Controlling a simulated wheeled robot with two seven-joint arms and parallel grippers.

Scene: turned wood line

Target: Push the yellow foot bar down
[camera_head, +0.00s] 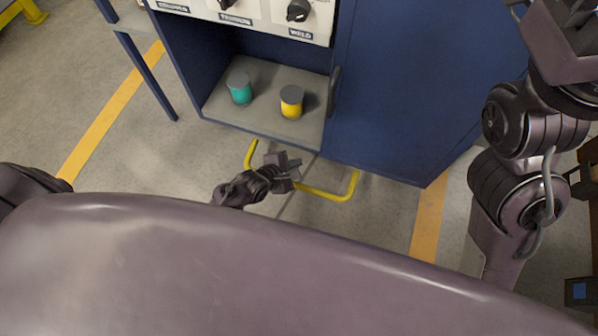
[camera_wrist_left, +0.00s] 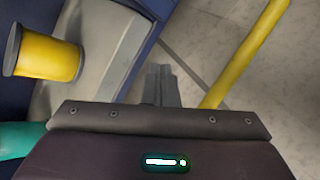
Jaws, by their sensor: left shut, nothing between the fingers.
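The yellow foot bar (camera_head: 332,195) is a bent tube that sticks out near the floor from under the front of the blue cabinet. It also shows in the left wrist view (camera_wrist_left: 248,56), running from the upper right down behind my gripper's housing. My left gripper (camera_head: 291,164) is over the middle of the bar and hides part of it. Its fingers are shut and empty; in the left wrist view the fingertips (camera_wrist_left: 161,72) are left of the bar. I cannot tell whether the gripper touches the bar. My right arm (camera_head: 508,180) rises at the right; its gripper is not visible.
The blue cabinet (camera_head: 415,90) stands ahead, with an open bay whose grey shelf (camera_head: 262,85) holds a teal spool (camera_head: 240,92) and a yellow spool (camera_head: 291,104). A dark handle (camera_head: 334,90) sits beside the bay. Knobs line the panel above.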

